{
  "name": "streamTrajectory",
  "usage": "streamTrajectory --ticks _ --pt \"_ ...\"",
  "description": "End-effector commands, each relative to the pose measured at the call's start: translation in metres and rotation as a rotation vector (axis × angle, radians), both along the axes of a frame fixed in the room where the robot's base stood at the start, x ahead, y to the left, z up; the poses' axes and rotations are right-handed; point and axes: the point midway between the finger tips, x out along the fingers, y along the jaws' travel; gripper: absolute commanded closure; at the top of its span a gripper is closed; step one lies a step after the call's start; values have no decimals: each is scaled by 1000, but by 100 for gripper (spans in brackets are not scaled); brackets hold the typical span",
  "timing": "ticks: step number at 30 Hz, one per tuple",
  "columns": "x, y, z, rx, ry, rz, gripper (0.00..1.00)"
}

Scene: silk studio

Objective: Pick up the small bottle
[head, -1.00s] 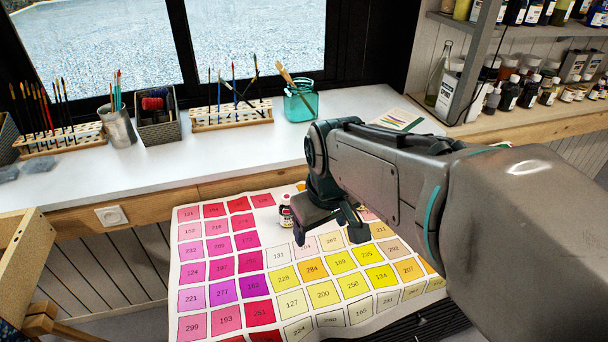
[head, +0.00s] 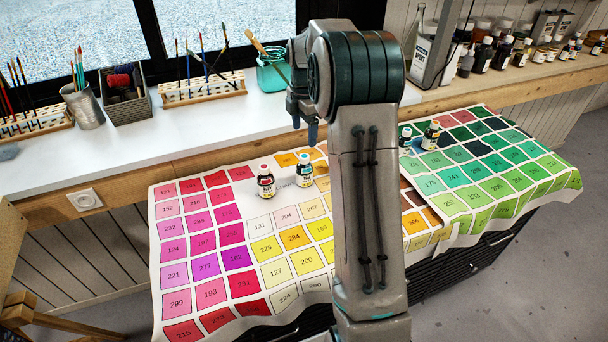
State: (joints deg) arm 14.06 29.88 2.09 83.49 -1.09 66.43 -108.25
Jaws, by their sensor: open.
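Several small bottles stand upright on the colour charts in the head view. One with a red cap (head: 265,182) and one with a pale blue cap (head: 304,171) stand close together on the left chart. Which one the task means, I cannot tell. My gripper (head: 305,130) is above and beyond the pale-blue-capped bottle, apart from the bottles, with its fingers pointing down. It is open, and nothing shows between its fingers.
The pink-yellow chart (head: 190,262) and the green chart (head: 520,190) cover the surface; my arm hides part between them. Behind are a white sill (head: 180,135), brush racks (head: 203,92), a teal jar (head: 272,75) and a shelf of larger bottles (head: 500,85).

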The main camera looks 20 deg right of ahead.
Motion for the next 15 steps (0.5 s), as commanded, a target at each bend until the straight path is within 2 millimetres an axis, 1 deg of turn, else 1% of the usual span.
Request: streamTrajectory --ticks 5,9,12,15 --pt "0 0 -29 1 6 11 29" --pt "0 -1 -58 1 6 9 29" --pt "1 -1 -73 1 4 9 29" --pt "1 -1 -81 1 3 9 29"
